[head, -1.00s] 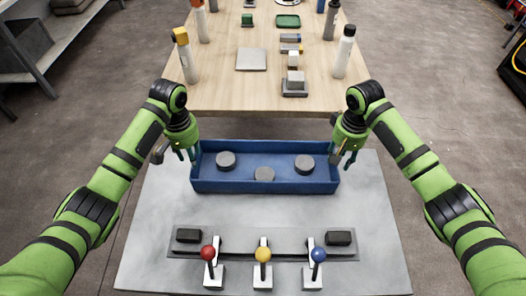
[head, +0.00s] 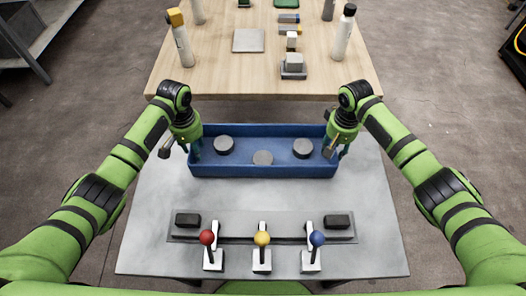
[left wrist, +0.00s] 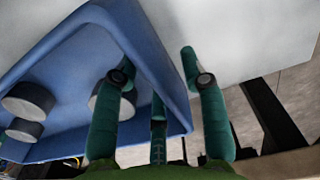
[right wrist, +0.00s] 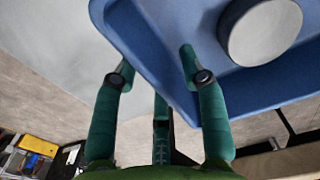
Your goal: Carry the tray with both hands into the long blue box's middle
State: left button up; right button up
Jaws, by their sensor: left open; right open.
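I see no separate blue box and tray here. My left gripper (head: 194,151) is open at its left end; in the left wrist view the fingers (left wrist: 155,65) stand either side of the end wall, apart. My right gripper (head: 338,149) is open at its right end; in the right wrist view one finger is inside the wall and one outside (right wrist: 155,62). Contact with the wall cannot be told.
In front, a grey strip (head: 262,226) has black blocks at its ends, and red (head: 207,237), yellow (head: 261,238) and blue (head: 317,237) knobbed levers. A wooden table (head: 220,83) behind holds bottles, blocks and a grey plate (head: 248,41). Bare bench lies between box and strip.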

pick_arm(q)
jog(key=shift+f, duration=0.55)
pick_arm(e)
jog(key=shift+f, duration=0.55)
pick_arm(q)
grip_shut()
pick_arm(e)
grip_shut()
pick_arm(q)
jog(key=shift+r, duration=0.15)
pick_arm(e)
jog(key=shift+w+r, duration=0.1)
jog(key=shift+r, duration=0.1)
